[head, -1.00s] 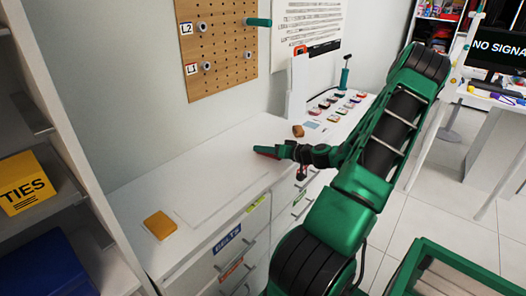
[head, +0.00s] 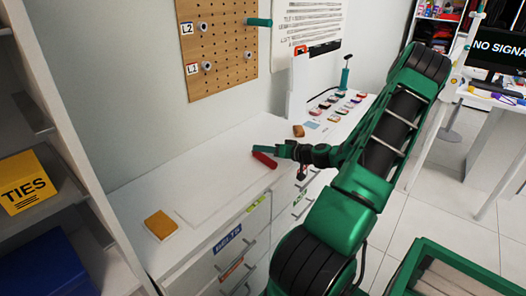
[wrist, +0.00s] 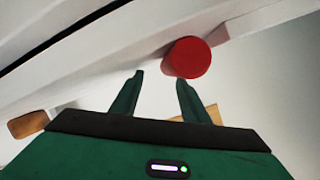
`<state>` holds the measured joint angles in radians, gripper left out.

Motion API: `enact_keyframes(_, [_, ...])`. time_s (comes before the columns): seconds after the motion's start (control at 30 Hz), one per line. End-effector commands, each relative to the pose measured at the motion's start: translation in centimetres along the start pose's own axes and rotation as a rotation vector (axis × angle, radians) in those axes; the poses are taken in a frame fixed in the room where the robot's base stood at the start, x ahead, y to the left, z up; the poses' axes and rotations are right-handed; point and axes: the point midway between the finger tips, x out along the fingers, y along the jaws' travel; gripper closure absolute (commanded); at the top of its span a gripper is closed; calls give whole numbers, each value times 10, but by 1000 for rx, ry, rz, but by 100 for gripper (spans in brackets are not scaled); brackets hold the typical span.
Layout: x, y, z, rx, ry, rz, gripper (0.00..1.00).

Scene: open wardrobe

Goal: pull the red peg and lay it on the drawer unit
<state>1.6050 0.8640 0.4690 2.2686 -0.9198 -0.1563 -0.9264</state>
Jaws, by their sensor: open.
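The red peg (head: 264,160) lies on the white top of the drawer unit (head: 215,172), near its front edge. In the wrist view the peg (wrist: 189,58) shows end-on as a red disc, just beyond the fingertips. My gripper (head: 280,151) is open and empty, right beside the peg in the head view. In the wrist view my gripper (wrist: 159,78) has its two green fingers apart with nothing between them. Whether a finger still touches the peg I cannot tell.
A pegboard (head: 218,48) with a green peg (head: 258,22) and several grey pegs hangs on the wall. A yellow-orange block (head: 160,225) lies at the unit's near left. A brown block (head: 298,131) and several small coloured items stand farther back. The top between them is clear.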

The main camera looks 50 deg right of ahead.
Motion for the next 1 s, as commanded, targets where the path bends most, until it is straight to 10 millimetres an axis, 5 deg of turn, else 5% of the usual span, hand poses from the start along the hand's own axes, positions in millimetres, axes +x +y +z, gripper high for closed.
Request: enact_keyframes(1.0, [-51,-20,-37,0,-1,5,47])
